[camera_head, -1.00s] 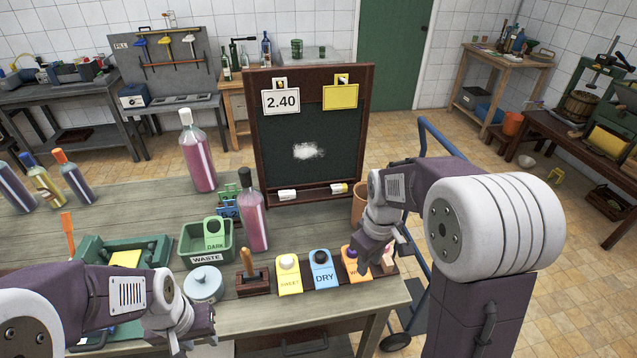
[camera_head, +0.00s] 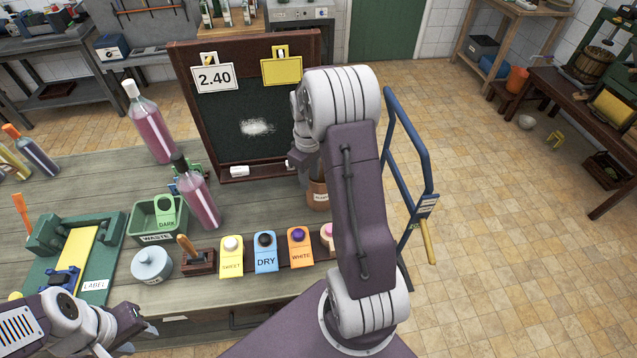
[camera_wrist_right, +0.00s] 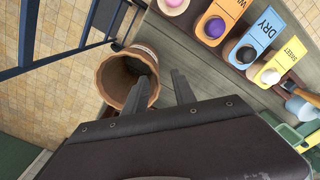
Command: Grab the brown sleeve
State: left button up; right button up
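A brown, round, open-topped pot-like piece (camera_head: 318,194) stands at the table's right end, beside the chalkboard. It is the only sleeve-like brown thing I see. My right arm partly covers it in the head view. In the right wrist view the brown sleeve (camera_wrist_right: 112,75) shows its round mouth and dark inside. My right gripper (camera_wrist_right: 160,76) is open and empty. One finger overlaps the sleeve's right rim in that view, the other is clear of it; I cannot tell whether they touch. My left gripper (camera_head: 138,338) is open and empty at the table's front left.
A chalkboard (camera_head: 225,120) stands behind the sleeve. Tags marked SWEET (camera_head: 231,262), DRY (camera_head: 265,256) and WHITE (camera_head: 301,252) stand along the front. A pink bottle (camera_head: 199,200) and a green waste bin (camera_head: 155,222) are further left. A blue trolley frame (camera_head: 413,150) stands to the right.

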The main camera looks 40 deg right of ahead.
aim_at(311, 197)
jog(key=shift+d+f, duration=0.25)
jog(key=shift+f, duration=0.75)
notch_tip(311, 197, down, 4)
jog(key=shift+a+p, duration=0.15)
jog(key=shift+p, duration=0.55)
jog(key=shift+w+f, duration=0.1)
jog(key=shift+f, duration=0.3)
jog(key=shift+r, duration=0.1)
grip_shut()
